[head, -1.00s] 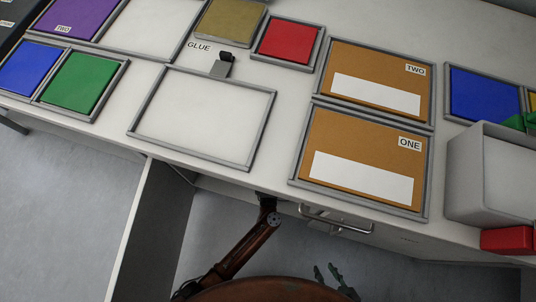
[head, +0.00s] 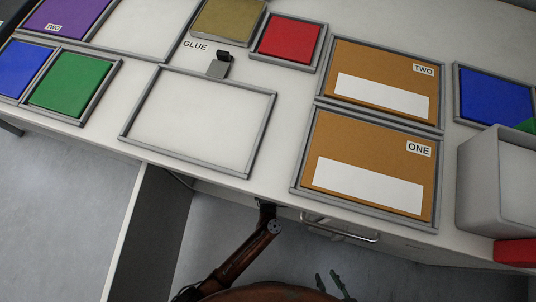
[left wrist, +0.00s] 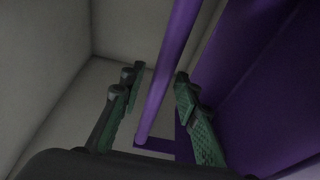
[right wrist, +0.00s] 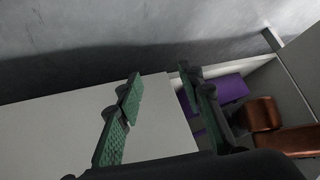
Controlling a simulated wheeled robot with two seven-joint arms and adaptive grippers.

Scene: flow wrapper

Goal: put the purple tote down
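The purple tote (left wrist: 250,85) fills the right of the left wrist view, with its purple handle bar (left wrist: 170,65) running between my left fingers. My left gripper (left wrist: 154,78) is open around the bar, with gaps on both sides. The head view does not show the tote; my left arm goes in under the table edge there, hiding the gripper. The right wrist view shows part of the purple tote (right wrist: 228,90) in the space below the tabletop. My right gripper (right wrist: 160,80) is open and empty; in the head view (head: 329,277) it is low, in front of the table.
Pale walls (left wrist: 50,60) stand close around my left gripper. Above is the white table with framed boards ONE (head: 370,165) and TWO (head: 385,85), an empty frame (head: 200,120), and a grey bin (head: 480,190) at right. A drawer handle (head: 340,228) sticks out below the edge.

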